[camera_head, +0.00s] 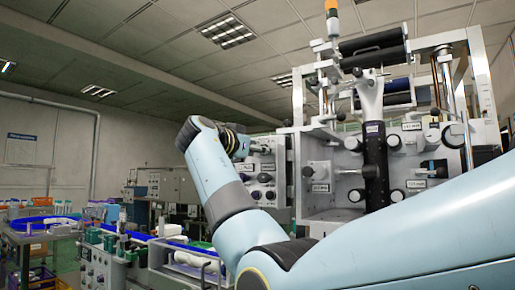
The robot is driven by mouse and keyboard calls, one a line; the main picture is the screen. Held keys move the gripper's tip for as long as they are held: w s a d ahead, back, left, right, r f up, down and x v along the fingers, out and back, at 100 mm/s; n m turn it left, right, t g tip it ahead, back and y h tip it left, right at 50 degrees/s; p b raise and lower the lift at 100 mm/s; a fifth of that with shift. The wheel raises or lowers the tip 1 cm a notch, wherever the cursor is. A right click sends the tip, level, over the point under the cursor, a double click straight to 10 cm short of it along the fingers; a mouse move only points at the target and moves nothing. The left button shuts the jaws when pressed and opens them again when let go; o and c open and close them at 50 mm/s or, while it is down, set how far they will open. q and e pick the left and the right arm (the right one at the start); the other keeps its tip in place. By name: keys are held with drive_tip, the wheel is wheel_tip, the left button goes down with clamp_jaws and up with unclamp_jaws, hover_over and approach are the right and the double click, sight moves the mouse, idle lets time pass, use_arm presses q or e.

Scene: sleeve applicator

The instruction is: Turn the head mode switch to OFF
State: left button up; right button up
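A grey control panel (262,168) with several dark round knobs and small labels stands on the left side of the machine. The labels are too small to read, so I cannot tell which knob is the head mode switch. My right arm comes in from the right, bends low in the middle and rises to its wrist beside the panel's upper left. The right gripper (241,149) is mostly hidden behind the wrist, close to the panel's upper left edge. I cannot tell whether it touches anything or how its fingers stand. My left gripper is not in view.
The sleeve machine (310,205) fills the right side, with rollers, knobs and a dark vertical column (375,165). An orange signal light (332,8) tops it. Space left of the wrist is open.

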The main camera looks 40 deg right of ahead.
drive_tip(key=shift+d, duration=0.1)
clamp_jaws()
idle(0.3)
drive_tip(key=n+p, duration=0.2)
drive_tip(key=n, duration=0.2)
drive_tip(key=shift+r+n, duration=0.1)
drive_tip(key=shift+n, duration=0.2)
drive_tip(key=shift+n+p, duration=1.2)
drive_tip(key=shift+n, duration=0.9)
unclamp_jaws()
